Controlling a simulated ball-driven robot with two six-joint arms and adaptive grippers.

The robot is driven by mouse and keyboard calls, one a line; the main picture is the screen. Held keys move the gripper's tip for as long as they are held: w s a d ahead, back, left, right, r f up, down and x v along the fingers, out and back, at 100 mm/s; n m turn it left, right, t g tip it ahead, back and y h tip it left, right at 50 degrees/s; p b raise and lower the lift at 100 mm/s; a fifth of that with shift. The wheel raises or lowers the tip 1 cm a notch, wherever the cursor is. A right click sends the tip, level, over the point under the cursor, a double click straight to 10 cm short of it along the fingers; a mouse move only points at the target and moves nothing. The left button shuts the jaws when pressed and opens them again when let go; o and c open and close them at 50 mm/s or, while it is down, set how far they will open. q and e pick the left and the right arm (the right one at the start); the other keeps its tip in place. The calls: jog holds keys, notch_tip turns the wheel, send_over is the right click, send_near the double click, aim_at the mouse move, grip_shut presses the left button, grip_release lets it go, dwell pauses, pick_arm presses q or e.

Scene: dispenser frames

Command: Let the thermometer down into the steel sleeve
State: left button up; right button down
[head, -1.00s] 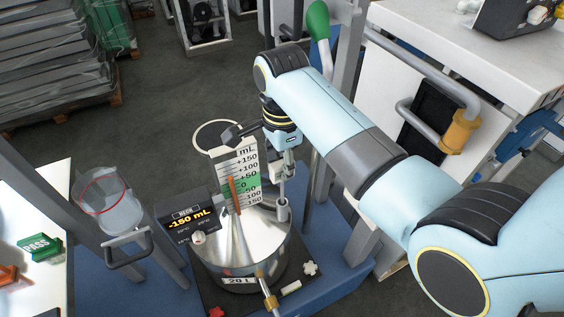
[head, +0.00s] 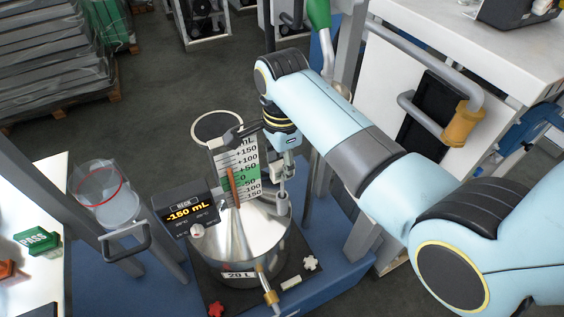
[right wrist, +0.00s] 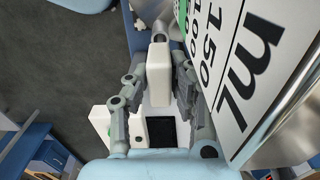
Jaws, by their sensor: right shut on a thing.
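My right gripper (head: 283,168) is shut on the white block-shaped head of the thermometer (right wrist: 159,72), seen between its fingers in the right wrist view. In the head view the gripper points down above the right rim of the steel vessel (head: 268,245). A thin stem shows below the gripper, over the small steel sleeve (head: 283,206) at the vessel's side. It looks roughly in line with the sleeve. I cannot tell whether the stem's tip is inside it. My left gripper is not in view.
A mL scale plate (head: 238,170) stands close left of the gripper, and a display reading -150 mL (head: 187,213) stands left of the vessel. A clear beaker (head: 112,203) is in a holder at left. A grey post (head: 347,75) rises behind the arm.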

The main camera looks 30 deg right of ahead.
jog(key=shift+f+b, duration=0.5)
jog(key=shift+f, duration=0.5)
jog(key=c, duration=1.1)
grip_release()
notch_tip(320, 180, up, 12)
jog(key=shift+r, duration=0.1)
